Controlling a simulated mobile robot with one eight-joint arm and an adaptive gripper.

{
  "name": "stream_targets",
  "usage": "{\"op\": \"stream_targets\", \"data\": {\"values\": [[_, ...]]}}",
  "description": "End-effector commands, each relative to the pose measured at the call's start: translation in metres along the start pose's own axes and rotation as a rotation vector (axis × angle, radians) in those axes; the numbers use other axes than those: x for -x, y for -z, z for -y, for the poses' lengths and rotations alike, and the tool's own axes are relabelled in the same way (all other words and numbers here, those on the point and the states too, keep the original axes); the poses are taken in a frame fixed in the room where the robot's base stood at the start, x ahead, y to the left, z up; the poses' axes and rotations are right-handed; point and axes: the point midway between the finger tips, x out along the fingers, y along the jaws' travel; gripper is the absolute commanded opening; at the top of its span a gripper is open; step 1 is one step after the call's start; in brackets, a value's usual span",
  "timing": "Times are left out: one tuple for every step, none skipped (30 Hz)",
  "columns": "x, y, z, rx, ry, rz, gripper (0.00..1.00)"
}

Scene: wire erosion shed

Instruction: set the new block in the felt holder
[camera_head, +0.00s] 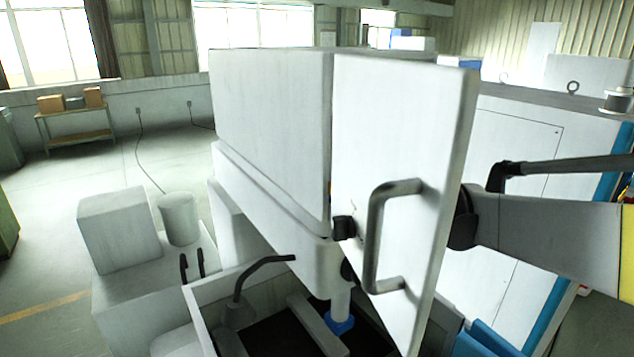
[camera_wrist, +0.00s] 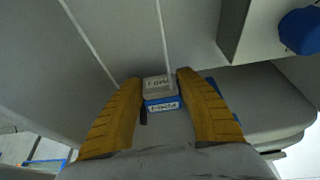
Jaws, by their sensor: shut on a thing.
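In the wrist view, my gripper (camera_wrist: 158,80) has two yellow fingers closed on a small pale block (camera_wrist: 157,84) with dark lettering on its face. A blue piece with a white label (camera_wrist: 162,105) shows directly below the block, between the fingers. I cannot tell whether it belongs to the block or lies apart from it. The lettering is too small to read. I cannot make out the felt holder for certain. In the head view, the gripper and block are hidden behind the white machine door.
The white door (camera_head: 397,150) with its grey handle (camera_head: 376,235) stands in front of my arm. An open tank (camera_head: 205,318) with a black hose (camera_head: 262,268) is below. A blue part (camera_wrist: 302,30) juts in at the wrist view's top right. A bench with boxes (camera_head: 76,139) stands far left.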

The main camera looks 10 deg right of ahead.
Motion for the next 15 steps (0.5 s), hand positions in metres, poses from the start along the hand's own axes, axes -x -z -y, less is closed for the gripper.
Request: {"op": "stream_targets", "data": {"values": [[-0.0003,0.0004,0.0001,0.000,0.000,0.000,0.08],[-0.0003,0.0004,0.0001,0.000,0.000,0.000,0.08],[-0.0003,0.0004,0.0001,0.000,0.000,0.000,0.08],[-0.0003,0.0003,0.0001,0.000,0.000,0.000,0.08],[-0.0003,0.0003,0.0001,0.000,0.000,0.000,0.08],[-0.0003,0.0005,0.0001,0.000,0.000,0.000,0.08],[-0.0005,0.0010,0.0001,0.000,0.000,0.000,0.08],[-0.0009,0.0019,0.0001,0.000,0.000,0.000,0.08],[-0.0015,0.0034,0.0001,0.000,0.000,0.000,0.08],[-0.0019,0.0044,0.0001,0.000,0.000,0.000,0.08],[-0.0015,0.0034,0.0001,0.000,0.000,0.000,0.52],[-0.0014,0.0030,0.0000,0.000,0.000,0.000,0.63],[-0.0013,0.0029,0.0000,0.000,0.000,0.000,0.63],[-0.0013,0.0029,0.0000,0.000,0.000,0.000,0.63],[-0.0013,0.0028,0.0000,0.000,0.000,0.000,0.63]]}}
